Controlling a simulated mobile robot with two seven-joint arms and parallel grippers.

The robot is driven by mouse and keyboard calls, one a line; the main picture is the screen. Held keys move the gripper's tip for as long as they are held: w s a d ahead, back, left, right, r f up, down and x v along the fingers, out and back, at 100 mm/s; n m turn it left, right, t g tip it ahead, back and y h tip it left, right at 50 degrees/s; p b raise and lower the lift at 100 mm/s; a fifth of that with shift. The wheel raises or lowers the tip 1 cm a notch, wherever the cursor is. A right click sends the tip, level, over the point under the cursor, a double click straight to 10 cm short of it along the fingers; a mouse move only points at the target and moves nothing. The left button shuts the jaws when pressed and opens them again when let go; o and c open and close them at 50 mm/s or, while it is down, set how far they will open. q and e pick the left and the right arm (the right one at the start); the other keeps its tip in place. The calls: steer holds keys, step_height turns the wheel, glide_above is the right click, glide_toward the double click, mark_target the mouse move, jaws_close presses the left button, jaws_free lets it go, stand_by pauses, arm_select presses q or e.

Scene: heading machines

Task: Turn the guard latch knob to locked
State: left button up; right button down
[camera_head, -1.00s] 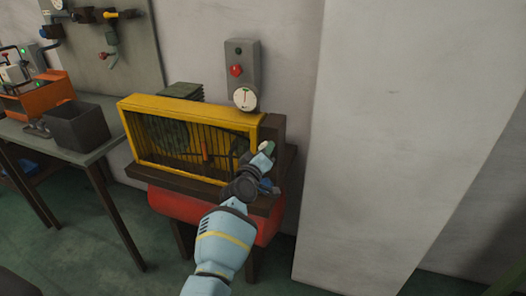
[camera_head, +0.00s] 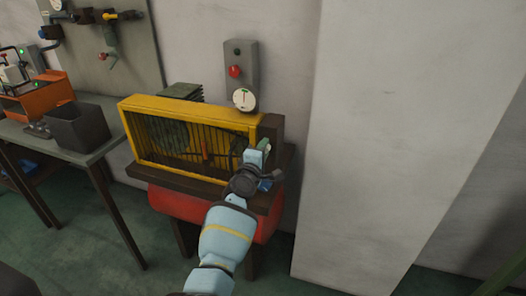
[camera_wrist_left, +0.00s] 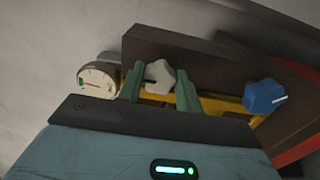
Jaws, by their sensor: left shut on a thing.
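The machine's yellow barred guard (camera_head: 190,106) stands upright on a dark bench. In the left wrist view, a pale grey lobed knob (camera_wrist_left: 160,76) sits on the machine's side, between the two green fingers of my left gripper (camera_wrist_left: 161,85). The left gripper is shut on this knob. A blue knob (camera_wrist_left: 265,96) with a white pointer line is apart from the fingers, to the right. In the head view, my left gripper (camera_head: 263,147) is at the guard's right end and mostly hides the grey knob. I cannot read a lock mark. My right gripper is not in view.
A grey wall box with a red button (camera_head: 234,71) and a white dial (camera_head: 244,99) is above the guard's right end. A pale wall panel (camera_head: 400,130) stands to the right. A table with a dark bin (camera_head: 78,127) is at left.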

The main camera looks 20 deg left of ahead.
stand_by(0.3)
arm_select(q)
steer(key=o, duration=1)
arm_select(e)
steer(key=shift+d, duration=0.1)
arm_select(q)
steer(key=shift+s, duration=0.15)
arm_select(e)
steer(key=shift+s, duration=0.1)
